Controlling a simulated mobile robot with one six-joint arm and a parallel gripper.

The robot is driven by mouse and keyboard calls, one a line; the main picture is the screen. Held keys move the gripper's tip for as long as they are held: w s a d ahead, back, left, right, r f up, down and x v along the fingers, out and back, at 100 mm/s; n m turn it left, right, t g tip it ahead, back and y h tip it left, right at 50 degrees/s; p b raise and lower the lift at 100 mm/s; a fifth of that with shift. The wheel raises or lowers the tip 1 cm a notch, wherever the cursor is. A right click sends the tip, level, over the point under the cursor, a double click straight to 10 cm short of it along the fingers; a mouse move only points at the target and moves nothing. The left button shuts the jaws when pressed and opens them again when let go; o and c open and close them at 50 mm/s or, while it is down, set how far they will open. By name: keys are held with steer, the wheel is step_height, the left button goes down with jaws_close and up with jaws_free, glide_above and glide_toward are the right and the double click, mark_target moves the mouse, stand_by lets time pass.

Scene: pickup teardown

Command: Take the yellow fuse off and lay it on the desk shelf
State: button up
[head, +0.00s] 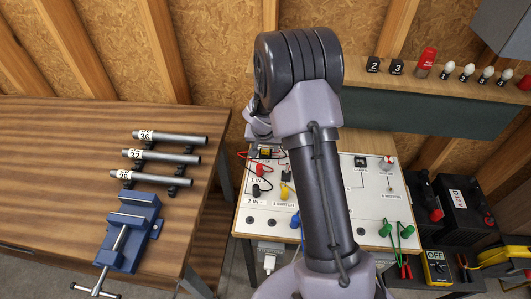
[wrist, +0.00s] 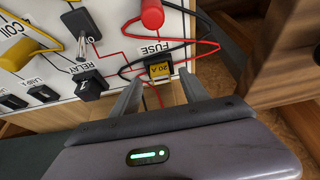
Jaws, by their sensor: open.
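The yellow fuse (wrist: 159,70), marked 20 A, sits in its holder under the word FUSE on the white circuit board (wrist: 120,30). In the head view a small yellow spot, which looks like the fuse (head: 265,152), shows at the board's upper left. My gripper (wrist: 160,88) is open and empty, its two fingers reaching toward the fuse, one to each side of it in the picture. Whether they touch it I cannot tell. In the head view my arm hides the fingers and the middle of the board. A wooden shelf (head: 385,86) runs along the back wall above the board.
Red and black leads loop close to the fuse, with a red plug (wrist: 152,14) beside it. The shelf carries numbered blocks, a red object (head: 426,62) and several bulbs (head: 467,72). A blue vise (head: 127,235) and metal tubes stand on the left bench (head: 60,180).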

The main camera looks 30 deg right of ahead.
steer(key=shift+x, duration=0.8)
steer(key=shift+r, duration=0.1)
steer(key=shift+c, duration=0.4)
jaws_close()
